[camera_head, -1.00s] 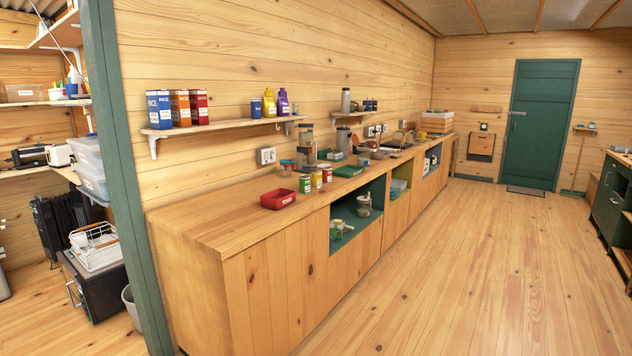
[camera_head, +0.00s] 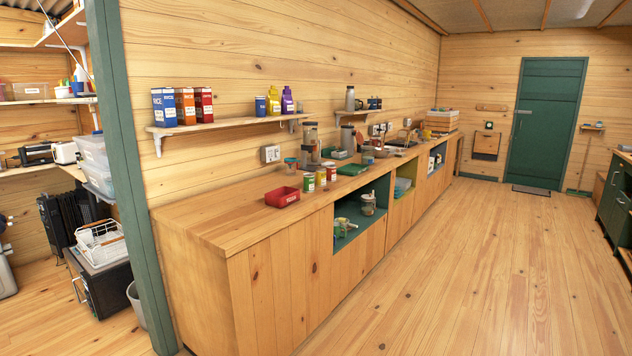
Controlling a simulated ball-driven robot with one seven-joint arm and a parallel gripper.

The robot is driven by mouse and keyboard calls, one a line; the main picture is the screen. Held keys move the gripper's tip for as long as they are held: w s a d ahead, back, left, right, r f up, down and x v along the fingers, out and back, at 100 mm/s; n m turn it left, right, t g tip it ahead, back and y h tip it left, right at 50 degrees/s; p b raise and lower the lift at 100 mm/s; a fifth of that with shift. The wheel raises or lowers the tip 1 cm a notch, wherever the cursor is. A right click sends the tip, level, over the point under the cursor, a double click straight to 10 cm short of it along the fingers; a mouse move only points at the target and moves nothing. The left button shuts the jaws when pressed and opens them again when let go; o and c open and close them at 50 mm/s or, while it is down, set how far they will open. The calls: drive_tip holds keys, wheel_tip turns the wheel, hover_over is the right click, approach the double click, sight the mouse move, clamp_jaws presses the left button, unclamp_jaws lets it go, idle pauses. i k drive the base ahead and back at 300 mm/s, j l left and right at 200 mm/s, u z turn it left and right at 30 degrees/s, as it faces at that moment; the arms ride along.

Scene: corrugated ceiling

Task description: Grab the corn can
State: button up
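Several small cans stand upright in a row on the long wooden counter (camera_head: 225,222), behind and to the right of a red tray. One can is green (camera_head: 308,182), one is yellow and red (camera_head: 320,177), and one is red and white (camera_head: 331,173). Their labels are too small to read, so I cannot tell which is the corn can. My gripper is not in view.
The red tray (camera_head: 282,197) sits left of the cans. A wall shelf (camera_head: 225,127) with boxes hangs above. A green post (camera_head: 128,180) stands by the counter's left end. Open wooden floor (camera_head: 470,270) lies to the right, reaching a green door (camera_head: 548,125).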

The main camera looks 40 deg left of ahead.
sight(321, 172)
drive_tip(key=i+u, duration=0.15)
drive_tip(key=i, duration=1.3)
drive_tip(key=i+u, duration=0.1)
drive_tip(key=i, duration=1.3)
drive_tip(key=i+l+u, duration=0.1)
drive_tip(key=i+u, duration=0.4)
drive_tip(key=i+l+u, duration=0.25)
drive_tip(key=u, duration=0.2)
drive_tip(key=i+l+u, duration=0.5)
drive_tip(key=k+j, duration=0.05)
